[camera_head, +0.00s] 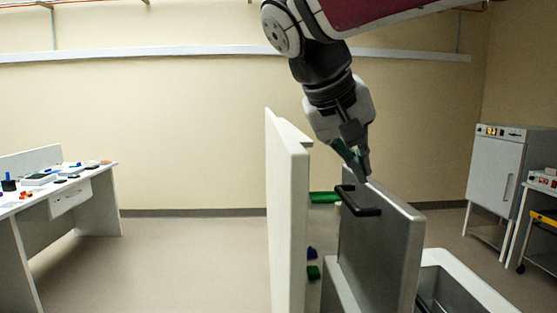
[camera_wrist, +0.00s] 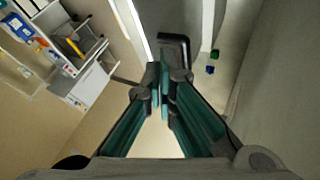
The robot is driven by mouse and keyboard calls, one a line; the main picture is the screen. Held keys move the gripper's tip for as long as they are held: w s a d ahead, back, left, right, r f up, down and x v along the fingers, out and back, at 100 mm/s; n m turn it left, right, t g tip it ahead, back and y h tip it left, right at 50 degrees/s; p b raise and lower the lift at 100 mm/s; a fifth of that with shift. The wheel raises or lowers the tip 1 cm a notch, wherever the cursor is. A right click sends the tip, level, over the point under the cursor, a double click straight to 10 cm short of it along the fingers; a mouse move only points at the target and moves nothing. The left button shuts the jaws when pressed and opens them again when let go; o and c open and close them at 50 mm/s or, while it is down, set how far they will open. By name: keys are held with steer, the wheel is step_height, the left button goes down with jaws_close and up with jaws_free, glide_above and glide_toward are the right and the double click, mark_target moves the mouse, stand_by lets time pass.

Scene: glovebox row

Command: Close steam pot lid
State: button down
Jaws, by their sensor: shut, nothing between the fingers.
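The steam pot lid (camera_head: 385,250) is a grey metal slab standing upright, open, beside the pot (camera_head: 470,290), whose steel basin shows at the lower right. A black bar handle (camera_head: 358,203) is on the lid's left face near its top; it also shows in the wrist view (camera_wrist: 180,40). My gripper (camera_head: 360,172) points down at the lid's top edge, just above the handle. Its teal-lined fingers are shut and empty, with the tips together in the wrist view (camera_wrist: 163,80). Whether the tips touch the lid or handle I cannot tell.
A tall white panel (camera_head: 287,210) stands left of the lid, with a narrow gap between. Green and blue small objects (camera_head: 312,253) are in that gap. A white desk (camera_head: 75,190) with small items is at far left; a grey cabinet (camera_head: 495,170) is at right.

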mark_target(377, 207)
steer(key=p+x, duration=0.1)
steer(key=x, duration=0.6)
steer(key=shift+f, duration=0.2)
steer(key=shift+w+d, duration=0.1)
